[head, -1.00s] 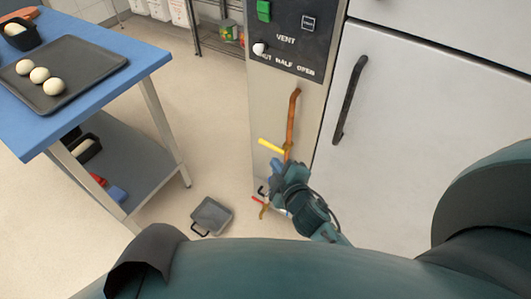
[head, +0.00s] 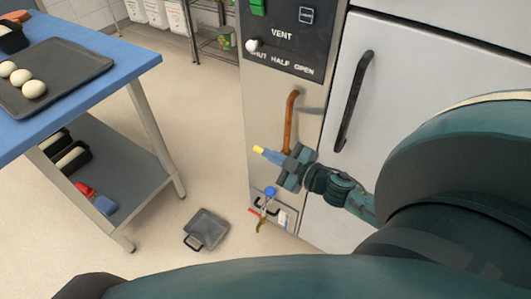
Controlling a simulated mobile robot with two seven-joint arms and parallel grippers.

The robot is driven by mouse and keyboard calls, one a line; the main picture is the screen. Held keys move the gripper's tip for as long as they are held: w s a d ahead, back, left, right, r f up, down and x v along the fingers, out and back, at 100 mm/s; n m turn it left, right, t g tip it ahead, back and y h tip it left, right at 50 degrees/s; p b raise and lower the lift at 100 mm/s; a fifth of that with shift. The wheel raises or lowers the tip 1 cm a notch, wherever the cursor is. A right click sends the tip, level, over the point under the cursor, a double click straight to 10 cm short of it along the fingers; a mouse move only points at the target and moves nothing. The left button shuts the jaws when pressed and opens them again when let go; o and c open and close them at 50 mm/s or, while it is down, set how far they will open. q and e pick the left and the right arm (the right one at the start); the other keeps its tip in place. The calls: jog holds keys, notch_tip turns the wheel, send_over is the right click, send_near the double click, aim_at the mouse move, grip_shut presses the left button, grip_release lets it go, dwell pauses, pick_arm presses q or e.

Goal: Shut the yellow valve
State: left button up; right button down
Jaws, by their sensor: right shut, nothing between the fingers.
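The yellow valve (head: 258,149) is at the lower end of an orange-brown pipe on the front of the steel oven column. Only the tip of its yellow lever shows, pointing left and slightly up; the rest is hidden behind my right gripper. My right gripper (head: 270,155) is shut and empty, its fingers pointing left along the lever, just right of the yellow tip. I cannot tell whether they touch the lever. My left gripper is not in view.
Below are a blue knob (head: 270,191) and a red handle (head: 254,212). A grey pan (head: 206,230) lies on the floor. A blue-topped table (head: 120,72) stands at left. The white oven door (head: 410,85) has a black handle (head: 354,100).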

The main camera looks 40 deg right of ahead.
aim_at(255, 147)
pick_arm(q)
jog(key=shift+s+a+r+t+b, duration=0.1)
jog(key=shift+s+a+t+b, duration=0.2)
jog(key=shift+b, duration=0.55)
pick_arm(e)
jog(key=shift+w+d+f, duration=0.3)
jog(key=shift+w+f, duration=0.65)
jog(key=shift+w, duration=0.1)
jog(key=shift+w+d+f, duration=0.25)
jog(key=shift+w+f, duration=0.7)
jog(key=shift+w, duration=0.1)
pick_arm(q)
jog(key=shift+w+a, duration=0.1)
pick_arm(e)
jog(key=shift+f, duration=0.1)
jog(key=shift+w+d+f, duration=0.1)
jog(key=shift+d+f, duration=0.1)
jog(key=shift+f, duration=0.15)
